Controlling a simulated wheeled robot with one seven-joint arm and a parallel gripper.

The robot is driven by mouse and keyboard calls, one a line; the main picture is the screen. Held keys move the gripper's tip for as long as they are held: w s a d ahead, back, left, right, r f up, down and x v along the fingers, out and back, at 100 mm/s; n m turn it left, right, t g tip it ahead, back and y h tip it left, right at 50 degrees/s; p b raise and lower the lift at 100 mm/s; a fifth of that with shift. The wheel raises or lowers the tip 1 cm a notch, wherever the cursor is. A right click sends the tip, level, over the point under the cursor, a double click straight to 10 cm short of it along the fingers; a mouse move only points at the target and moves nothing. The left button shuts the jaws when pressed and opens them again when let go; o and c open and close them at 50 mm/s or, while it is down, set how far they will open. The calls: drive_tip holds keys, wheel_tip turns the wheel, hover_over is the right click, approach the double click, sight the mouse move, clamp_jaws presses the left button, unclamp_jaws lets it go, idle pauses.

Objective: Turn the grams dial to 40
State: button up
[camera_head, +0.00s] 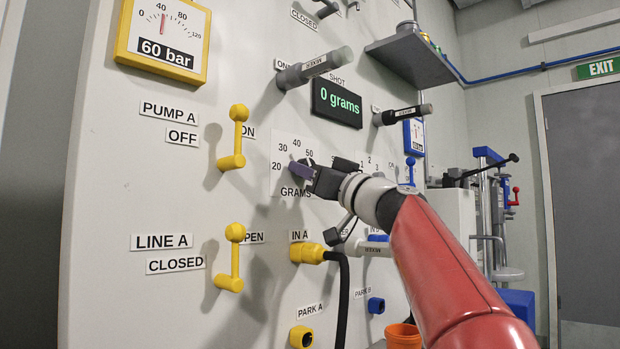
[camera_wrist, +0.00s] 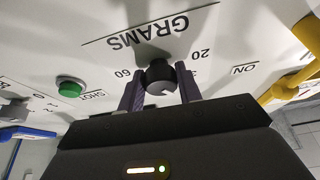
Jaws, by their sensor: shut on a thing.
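The grams dial is a dark round knob (camera_wrist: 160,76) on a white scale plate (camera_head: 284,150) in the panel. My gripper (camera_head: 303,171) is at the dial. In the wrist view my gripper (camera_wrist: 160,90) has one finger on each side of the knob, shut on it. A pale mark shows on the knob's side toward my gripper body; the number it points at is hidden there. The wrist view shows 60 left of the knob and 20 right.
A shot display (camera_head: 337,103) above the dial reads 0 grams. The yellow pump A lever (camera_head: 236,137) and line A lever (camera_head: 233,257) stick out at left. A yellow IN A connector (camera_head: 308,253) with a black hose is below. A green button (camera_wrist: 70,87) is nearby.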

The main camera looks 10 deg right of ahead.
drive_tip(key=m+t+h, duration=0.1)
drive_tip(key=m+h, duration=0.1)
drive_tip(key=m, duration=0.3)
drive_tip(key=shift+a, duration=0.1)
drive_tip(key=shift+s+r+m+h+p, duration=0.15)
drive_tip(key=shift+m+h+p, duration=0.3)
drive_tip(key=shift+m+h, duration=0.9)
drive_tip(key=shift+m+t, duration=0.3)
drive_tip(key=shift+m, duration=0.35)
drive_tip(key=o, duration=1)
drive_tip(key=b+v, duration=0.3)
drive_tip(key=v, duration=0.4)
drive_tip(key=shift+s+b, duration=0.3)
